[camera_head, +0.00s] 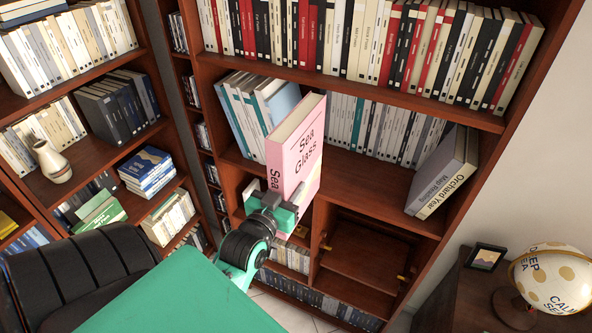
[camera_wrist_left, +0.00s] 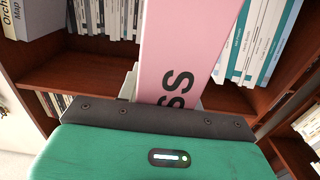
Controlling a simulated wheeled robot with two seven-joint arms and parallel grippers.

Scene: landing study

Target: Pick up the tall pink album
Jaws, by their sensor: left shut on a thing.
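The tall pink album (camera_head: 297,150), lettered "Sea Glass", is held upright in front of the shelf in the head view. My left gripper (camera_head: 282,196) is shut on its lower part. In the left wrist view the pink spine (camera_wrist_left: 185,50) rises between the fingers, which are mostly hidden behind the gripper body (camera_wrist_left: 160,120). The album's lower end is partly hidden by the gripper. My right gripper is in neither view.
Pale and teal books (camera_head: 240,112) stand left of the album on the shelf. Grey books, "Orchard Year" (camera_head: 448,186) among them, lean at the right. The shelf board (camera_head: 365,183) between is bare. A globe (camera_head: 553,278) and a framed picture (camera_head: 486,257) stand at lower right.

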